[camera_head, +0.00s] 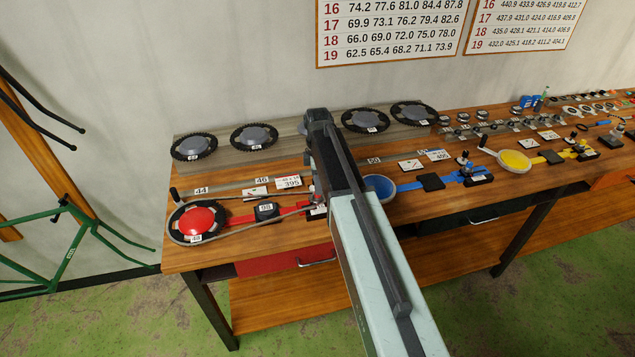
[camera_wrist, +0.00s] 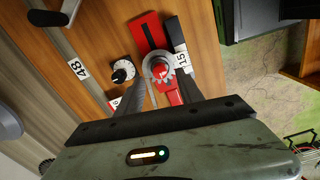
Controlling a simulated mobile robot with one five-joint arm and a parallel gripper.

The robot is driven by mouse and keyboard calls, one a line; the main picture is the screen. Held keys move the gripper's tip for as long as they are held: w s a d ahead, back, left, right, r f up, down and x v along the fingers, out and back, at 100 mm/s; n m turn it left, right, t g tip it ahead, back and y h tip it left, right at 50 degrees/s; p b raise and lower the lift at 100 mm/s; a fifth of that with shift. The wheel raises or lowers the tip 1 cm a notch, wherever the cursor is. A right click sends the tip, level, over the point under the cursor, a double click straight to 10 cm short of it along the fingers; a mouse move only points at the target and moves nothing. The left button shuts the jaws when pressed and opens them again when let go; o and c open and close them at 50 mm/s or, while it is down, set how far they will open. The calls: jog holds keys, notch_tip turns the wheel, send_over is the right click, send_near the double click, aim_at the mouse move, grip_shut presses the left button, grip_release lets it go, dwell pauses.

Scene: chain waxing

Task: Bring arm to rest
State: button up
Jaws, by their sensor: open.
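My gripper (camera_wrist: 160,88) shows in the wrist view with its two dark fingers apart. A toothed silver sprocket (camera_wrist: 158,63) on a red mount (camera_wrist: 168,92) lies in line with the gap between them; I cannot tell how far below the fingers it is. Nothing is clearly held. In the head view my arm reaches over the wooden workbench (camera_head: 225,258), and its end hides part of the bench; the fingertips cannot be made out there. To its left lies a red disc (camera_head: 197,220) ringed by a black chainring and a loose chain.
Several black chainrings (camera_head: 253,136) stand along the bench's back. A blue disc (camera_head: 379,187) and a yellow disc (camera_head: 514,160) lie to the right of my arm, among small parts. A green bike frame (camera_head: 62,245) stands left. Open green floor lies in front.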

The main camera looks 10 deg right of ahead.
notch_tip(320, 180, up, 4)
jog(key=p, duration=0.3)
jog(key=shift+r, duration=0.25)
jog(key=shift+f, duration=0.15)
